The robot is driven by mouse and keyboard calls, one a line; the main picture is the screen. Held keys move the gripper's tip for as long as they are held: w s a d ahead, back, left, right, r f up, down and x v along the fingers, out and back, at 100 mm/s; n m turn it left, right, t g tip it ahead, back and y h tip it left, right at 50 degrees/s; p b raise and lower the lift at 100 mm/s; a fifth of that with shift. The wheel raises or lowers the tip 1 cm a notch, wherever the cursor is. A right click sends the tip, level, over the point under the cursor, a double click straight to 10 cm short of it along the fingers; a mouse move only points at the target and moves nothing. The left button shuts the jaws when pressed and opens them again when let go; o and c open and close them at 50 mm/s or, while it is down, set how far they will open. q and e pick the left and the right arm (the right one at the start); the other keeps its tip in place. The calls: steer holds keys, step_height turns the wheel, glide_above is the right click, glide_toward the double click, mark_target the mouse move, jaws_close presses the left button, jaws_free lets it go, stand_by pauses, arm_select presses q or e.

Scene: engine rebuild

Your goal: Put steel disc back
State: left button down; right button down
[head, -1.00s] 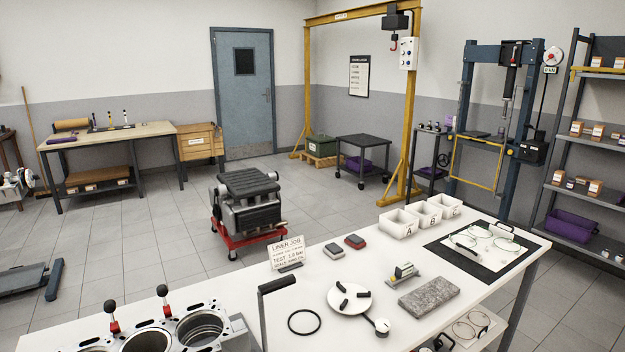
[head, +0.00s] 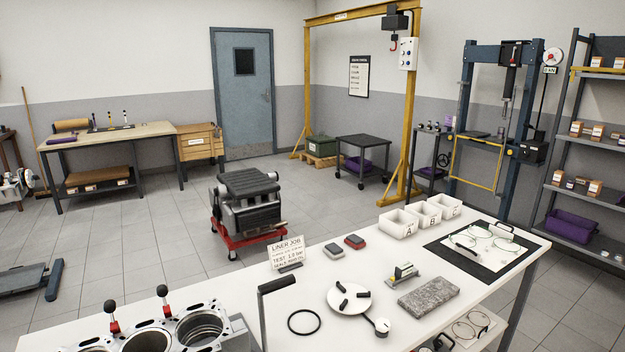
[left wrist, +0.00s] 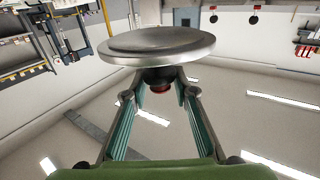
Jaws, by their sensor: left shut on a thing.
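A round steel disc (left wrist: 160,45) fills the top middle of the left wrist view. My left gripper (left wrist: 160,92) is shut on it, with its two fingers closing on a dark part with a red band just under the disc. The steel disc and my grippers do not show in the head view. An engine block (head: 165,335) with open round bores stands at the front left of the white bench. Two black-and-red knobs (head: 163,292) rise from its far edge.
The white bench (head: 340,262) carries a black ring (head: 304,322), a white round plate with dark blocks (head: 349,298), a grey stone block (head: 428,297), white bins (head: 398,223) and a sign card (head: 287,252). A black handle (head: 277,285) stands near the block.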

arm_select(q)
steer(key=shift+w, duration=0.1)
stand_by(0.5)
steer(key=shift+w+a+r, duration=0.1)
steer(key=shift+w+a, duration=0.1)
steer(key=shift+a, duration=0.2)
steer(key=w+a+r+n+y, duration=0.1)
steer(key=w+a+r, duration=0.2)
steer(key=a, duration=0.4)
steer(key=w+a+r+n+y, duration=0.1)
steer(key=w+a+r+y, duration=0.1)
steer(key=a, duration=0.5)
steer(key=w+a+r+n+y, duration=0.1)
steer(key=w+a+r+y, duration=0.1)
steer(key=w+a+r, duration=0.2)
steer(key=a+r, duration=0.1)
steer(key=a, duration=0.2)
steer(key=shift+r+g, duration=0.3)
steer(key=shift+w, duration=0.1)
steer(key=w+d+f+p, duration=0.3)
steer(key=w+f, duration=0.9)
steer(key=w, duration=0.1)
steer(key=shift+w+f, duration=0.25)
steer(key=shift+f, duration=0.05)
